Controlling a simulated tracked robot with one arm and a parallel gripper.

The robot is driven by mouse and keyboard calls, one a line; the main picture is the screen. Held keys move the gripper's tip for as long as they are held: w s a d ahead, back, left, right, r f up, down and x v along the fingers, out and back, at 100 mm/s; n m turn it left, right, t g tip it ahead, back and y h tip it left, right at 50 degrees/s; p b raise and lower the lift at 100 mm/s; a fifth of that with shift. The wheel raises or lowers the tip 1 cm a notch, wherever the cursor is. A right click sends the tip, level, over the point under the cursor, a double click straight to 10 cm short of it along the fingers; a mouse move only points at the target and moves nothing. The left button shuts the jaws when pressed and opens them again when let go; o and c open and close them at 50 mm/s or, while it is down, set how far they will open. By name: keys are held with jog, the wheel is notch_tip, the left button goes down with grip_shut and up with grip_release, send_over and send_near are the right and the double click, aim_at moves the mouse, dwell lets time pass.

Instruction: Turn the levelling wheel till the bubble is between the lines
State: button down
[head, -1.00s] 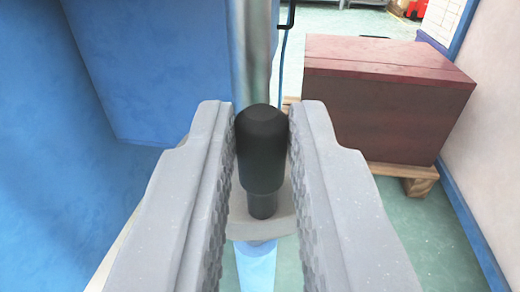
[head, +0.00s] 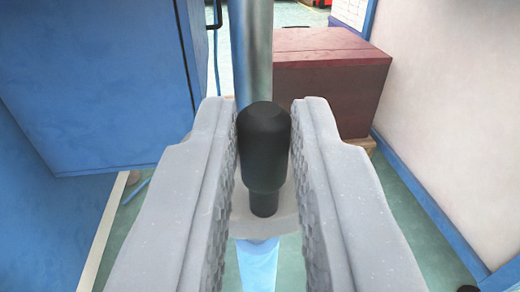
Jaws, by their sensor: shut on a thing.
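A black knob-like handle (head: 264,150) stands between the two grey fingers of my gripper (head: 264,135), in the middle of the head view. My gripper is shut on this handle, with a textured pad on each side of it. The handle rises from a grey rounded part (head: 262,224), which looks like part of the wheel; most of it is hidden by my fingers. No bubble or lines show in this view.
A metal post (head: 251,50) stands just behind the handle. A blue cabinet (head: 95,85) fills the left side. A dark red box (head: 325,85) sits behind on the right, near a pale wall (head: 440,120). Green floor shows between them.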

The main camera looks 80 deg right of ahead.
jog(key=shift+a+r, duration=0.1)
jog(key=shift+a, duration=0.05)
jog(key=c, duration=1.4)
grip_release()
jog(key=shift+o, duration=0.2)
jog(key=s+a+p, duration=0.2)
jog(key=a+p, duration=0.1)
jog(key=a, duration=1)
jog(key=shift+s+a, duration=0.25)
jog(key=shift+s, duration=0.05)
